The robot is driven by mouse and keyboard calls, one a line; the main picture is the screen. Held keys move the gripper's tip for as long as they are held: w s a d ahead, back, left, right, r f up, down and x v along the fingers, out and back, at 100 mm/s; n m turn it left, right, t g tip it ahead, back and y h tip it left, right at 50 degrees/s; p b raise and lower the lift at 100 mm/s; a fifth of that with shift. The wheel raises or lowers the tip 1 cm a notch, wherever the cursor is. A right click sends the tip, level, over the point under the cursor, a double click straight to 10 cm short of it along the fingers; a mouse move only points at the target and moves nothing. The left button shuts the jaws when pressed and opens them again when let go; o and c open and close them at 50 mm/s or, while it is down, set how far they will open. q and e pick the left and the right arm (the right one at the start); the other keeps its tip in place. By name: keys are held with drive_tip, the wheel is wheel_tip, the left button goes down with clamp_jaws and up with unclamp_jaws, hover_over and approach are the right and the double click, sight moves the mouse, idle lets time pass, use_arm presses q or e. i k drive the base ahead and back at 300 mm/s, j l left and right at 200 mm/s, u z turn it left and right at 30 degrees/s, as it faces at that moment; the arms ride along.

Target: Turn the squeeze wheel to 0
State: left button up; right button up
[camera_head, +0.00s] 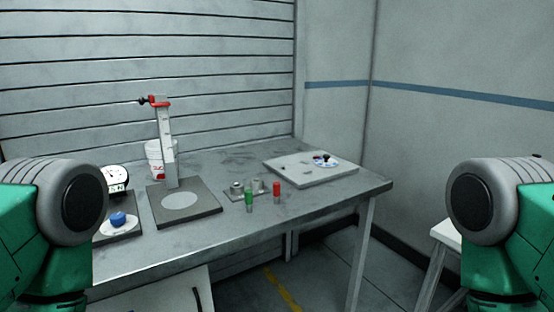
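No part is clearly marked as the squeeze wheel at this size, so I cannot tell which one it is. A blue knob (118,218) sits on a white round base at the left of the table, below a round white dial gauge (116,178). On a light grey board (300,173) at the right end of the table is a white disc (333,163) with blue marks and a small dark and red knob. Numbers are too small to read. Green and grey parts of my arms show at both sides; neither gripper is in view.
The grey table (240,232) holds a stand (167,150) with a red top clamp on a dark plate, a white bucket (153,160) behind it, and a green vial (249,199) and red vial (277,192) near metal cups. A white stool (446,236) stands at right. The table's front right is clear.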

sight(118, 218)
drive_tip(key=k+u, duration=0.1)
drive_tip(key=u, duration=0.95)
